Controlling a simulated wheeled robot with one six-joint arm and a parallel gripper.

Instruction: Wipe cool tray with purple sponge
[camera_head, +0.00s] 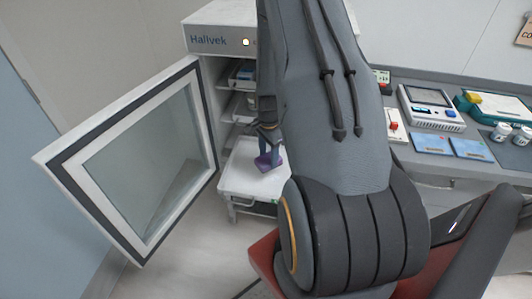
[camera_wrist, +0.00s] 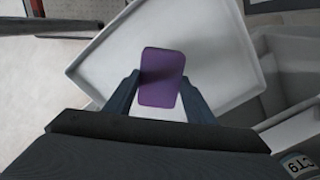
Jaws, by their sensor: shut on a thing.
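The purple sponge (camera_head: 268,161) is held between the fingers of my gripper (camera_head: 268,150) above or on the white tray (camera_head: 244,181) in the head view. In the wrist view the sponge (camera_wrist: 162,77) shows between the two dark fingertips of my gripper (camera_wrist: 160,85), over the tray (camera_wrist: 217,52). I cannot tell whether the sponge touches the tray's surface. The tray is pulled out at the bottom of the open white cabinet (camera_head: 212,38). My arm hides the right part of the tray and cabinet in the head view.
The cabinet's glass door (camera_head: 140,150) stands wide open at the left. Inner shelves with boxes (camera_head: 243,74) are above the tray. At the right, a grey counter (camera_head: 455,88) holds a white device (camera_head: 432,108), blue packets (camera_head: 432,144) and white bottles (camera_head: 502,131).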

